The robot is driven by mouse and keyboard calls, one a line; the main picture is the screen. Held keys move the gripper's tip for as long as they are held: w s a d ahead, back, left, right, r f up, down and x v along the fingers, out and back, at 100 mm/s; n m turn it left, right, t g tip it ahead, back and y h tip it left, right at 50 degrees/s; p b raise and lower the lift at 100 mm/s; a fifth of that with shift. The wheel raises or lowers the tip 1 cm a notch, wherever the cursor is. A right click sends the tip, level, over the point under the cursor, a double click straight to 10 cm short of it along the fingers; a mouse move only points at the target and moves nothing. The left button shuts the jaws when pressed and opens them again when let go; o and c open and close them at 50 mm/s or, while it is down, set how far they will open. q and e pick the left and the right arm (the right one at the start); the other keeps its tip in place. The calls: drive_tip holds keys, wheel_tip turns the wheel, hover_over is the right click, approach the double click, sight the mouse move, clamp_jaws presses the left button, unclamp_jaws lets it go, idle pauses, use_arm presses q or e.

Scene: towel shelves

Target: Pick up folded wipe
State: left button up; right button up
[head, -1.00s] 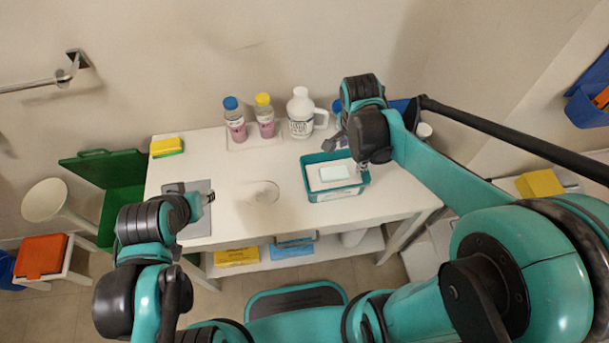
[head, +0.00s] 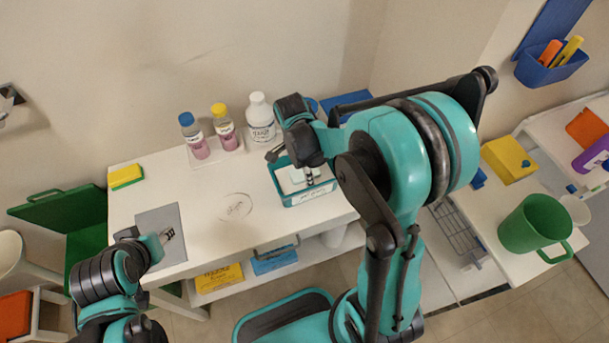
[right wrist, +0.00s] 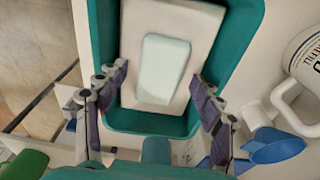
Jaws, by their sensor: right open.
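The folded wipe (right wrist: 163,68) is a pale mint-white block lying on a larger off-white pad (right wrist: 197,28) inside a teal tray (right wrist: 252,32). In the head view the teal tray (head: 280,186) stands on the white table and the wipe (head: 297,175) is partly hidden by my right gripper (head: 309,177). In the right wrist view my right gripper (right wrist: 161,82) is open, one finger on each side of the wipe, with gaps between. My left gripper (head: 167,237) is over the grey plate at the table's left; its jaw opening is too small to judge.
Two capped bottles (head: 195,137) and a white jug (head: 261,118) stand behind the tray. A yellow-green sponge (head: 126,176) lies at the table's back left. A green mug (head: 534,224) and yellow box (head: 508,160) stand on the right-hand table. The white table's middle is clear.

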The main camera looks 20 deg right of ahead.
drive_tip(key=shift+r, duration=0.1)
drive_tip(key=shift+c, duration=0.6)
drive_tip(key=c, duration=0.9)
drive_tip(key=shift+r+p, duration=0.35)
drive_tip(key=shift+r, duration=0.25)
wheel_tip(320, 180, up, 3)
drive_tip(key=shift+f+p, duration=0.1)
drive_tip(key=shift+p, duration=0.6)
drive_tip(key=s+d+r+p, duration=0.1)
drive_tip(key=s+d+r, duration=0.1)
drive_tip(key=s+d+r+p, duration=0.1)
drive_tip(key=s+d+r, duration=0.1)
drive_tip(key=s+d, duration=0.1)
drive_tip(key=s+d+r+p, duration=0.1)
drive_tip(key=s+d+r, duration=0.2)
drive_tip(key=shift+s+d+p, duration=0.1)
drive_tip(key=shift+s+p, duration=0.1)
drive_tip(key=shift+p, duration=0.15)
